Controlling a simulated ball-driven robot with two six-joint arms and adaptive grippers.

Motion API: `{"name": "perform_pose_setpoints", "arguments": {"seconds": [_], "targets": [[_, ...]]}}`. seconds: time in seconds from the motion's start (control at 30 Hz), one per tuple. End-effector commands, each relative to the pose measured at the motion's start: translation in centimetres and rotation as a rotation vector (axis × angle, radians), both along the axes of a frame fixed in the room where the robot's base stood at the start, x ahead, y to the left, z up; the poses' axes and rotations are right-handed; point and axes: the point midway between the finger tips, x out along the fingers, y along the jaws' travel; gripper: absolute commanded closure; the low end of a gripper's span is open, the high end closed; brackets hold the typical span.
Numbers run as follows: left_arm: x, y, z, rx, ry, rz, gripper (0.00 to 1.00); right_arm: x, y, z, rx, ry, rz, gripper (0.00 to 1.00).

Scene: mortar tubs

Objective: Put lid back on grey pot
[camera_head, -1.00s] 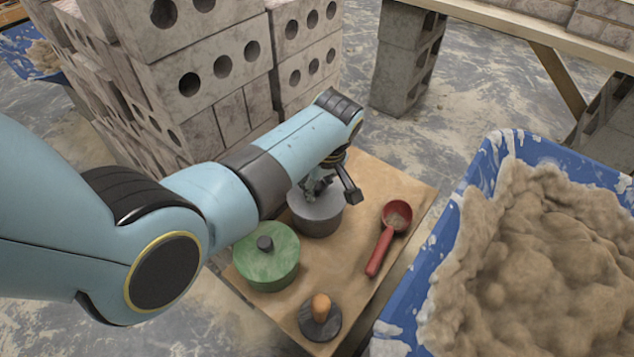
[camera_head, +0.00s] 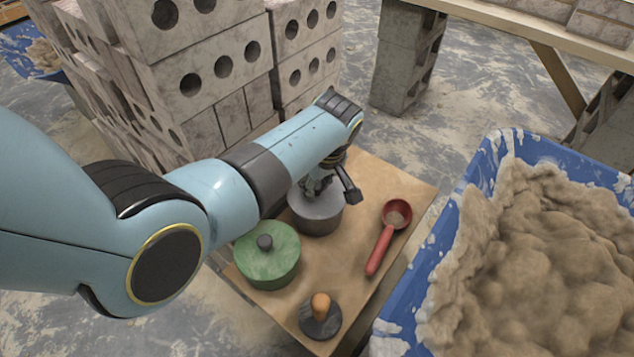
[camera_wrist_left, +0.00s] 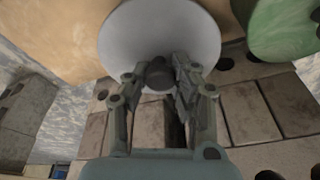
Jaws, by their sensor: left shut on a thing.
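The grey pot (camera_head: 319,229) stands on a brown board, with its grey lid (camera_head: 329,207) at its top. In the head view the lid looks level with the rim; I cannot tell whether a small gap is left. My left gripper (camera_head: 318,187) points down over the pot, and its arm partly hides it. In the left wrist view the round grey lid (camera_wrist_left: 165,35) fills the upper middle. Its dark knob (camera_wrist_left: 158,74) sits between the fingers of my left gripper (camera_wrist_left: 160,80), which is shut on it. My right gripper is not in view.
A green lidded pot (camera_head: 267,268) stands close beside the grey pot. A red scoop (camera_head: 382,245) and a dark disc with an orange knob (camera_head: 320,316) lie on the board (camera_head: 362,190). A brick stack (camera_head: 215,70) rises behind; a blue mortar tub (camera_head: 452,222) is at right.

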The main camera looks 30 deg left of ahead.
Motion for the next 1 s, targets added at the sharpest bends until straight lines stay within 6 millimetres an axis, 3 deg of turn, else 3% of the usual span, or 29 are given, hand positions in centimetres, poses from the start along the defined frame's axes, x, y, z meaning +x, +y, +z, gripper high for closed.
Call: {"name": "perform_pose_setpoints", "arguments": {"seconds": [0.13, 0.17, 0.37, 0.57, 0.73, 1.0], "targets": [[0.0, 0.0, 0.0, 0.0, 0.0, 0.0, 1.0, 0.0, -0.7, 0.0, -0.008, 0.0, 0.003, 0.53], [0.0, 0.0, 0.0, 0.0, 0.0, 0.0, 0.75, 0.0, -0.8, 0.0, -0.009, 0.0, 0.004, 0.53], [0.0, 0.0, 0.0, 0.0, 0.0, 0.0, 0.49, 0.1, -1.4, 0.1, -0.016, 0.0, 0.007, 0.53], [0.0, 0.0, 0.0, 0.0, 0.0, 0.0, 0.48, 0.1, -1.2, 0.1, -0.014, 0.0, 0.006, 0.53], [0.0, 0.0, 0.0, 0.0, 0.0, 0.0, 0.26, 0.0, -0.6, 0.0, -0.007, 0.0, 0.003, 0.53], [0.0, 0.0, 0.0, 0.0, 0.0, 0.0, 0.26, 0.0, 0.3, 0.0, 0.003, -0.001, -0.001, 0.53]]}}
